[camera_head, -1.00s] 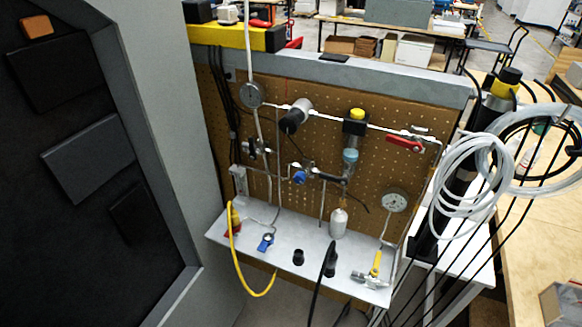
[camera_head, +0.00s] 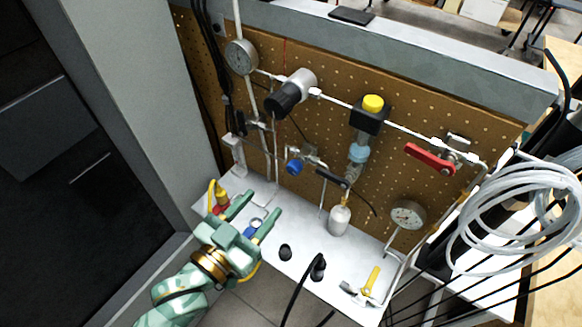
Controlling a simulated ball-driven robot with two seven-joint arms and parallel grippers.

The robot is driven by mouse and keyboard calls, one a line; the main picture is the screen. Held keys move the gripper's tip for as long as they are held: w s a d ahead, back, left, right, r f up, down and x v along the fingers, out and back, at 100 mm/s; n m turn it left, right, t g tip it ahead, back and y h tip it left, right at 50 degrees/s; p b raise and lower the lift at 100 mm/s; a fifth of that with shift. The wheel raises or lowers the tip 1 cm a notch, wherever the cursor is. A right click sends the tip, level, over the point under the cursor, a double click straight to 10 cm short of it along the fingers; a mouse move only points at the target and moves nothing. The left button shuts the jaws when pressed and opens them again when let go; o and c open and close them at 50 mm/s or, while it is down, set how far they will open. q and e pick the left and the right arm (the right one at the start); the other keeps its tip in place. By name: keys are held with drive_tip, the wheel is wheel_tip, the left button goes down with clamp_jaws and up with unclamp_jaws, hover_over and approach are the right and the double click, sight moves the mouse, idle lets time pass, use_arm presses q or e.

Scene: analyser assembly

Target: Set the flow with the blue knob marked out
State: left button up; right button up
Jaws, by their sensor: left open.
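A round blue knob (camera_head: 294,167) sits on a small fitting in the pipework at the middle of the pegboard. No mark shows on it. My left gripper (camera_head: 262,203) is over the left part of the white shelf, below and left of this knob in the picture. Its two green fingers are spread, with nothing held between them, and it is apart from the knob. A second blue part, a valve handle (camera_head: 250,232), lies on the shelf and is partly hidden by the gripper. My right gripper is not in view.
The white shelf (camera_head: 325,262) carries black fittings, a white bottle (camera_head: 340,219) and a yellow-handled valve (camera_head: 370,281). A gauge (camera_head: 407,214), a red lever (camera_head: 430,156) and a black regulator (camera_head: 284,98) stick out from the pegboard. Coiled white tubing (camera_head: 500,215) hangs at right.

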sight(291, 172)
use_arm(q)
drive_tip(key=b+x, duration=0.1)
drive_tip(key=x, duration=1)
drive_tip(key=shift+w+d, duration=0.2)
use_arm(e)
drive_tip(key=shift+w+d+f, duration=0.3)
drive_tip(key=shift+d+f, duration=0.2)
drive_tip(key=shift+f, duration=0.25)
use_arm(q)
drive_tip(key=c, duration=1)
drive_tip(key=n+p, duration=0.1)
drive_tip(key=p, duration=0.2)
drive_tip(key=shift+r+n, duration=0.25)
drive_tip(key=shift+n, duration=0.15)
drive_tip(key=shift+f+p, duration=0.1)
drive_tip(key=shift+p, duration=0.25)
drive_tip(key=shift+f+n, duration=0.25)
drive_tip(key=shift+n, duration=0.05)
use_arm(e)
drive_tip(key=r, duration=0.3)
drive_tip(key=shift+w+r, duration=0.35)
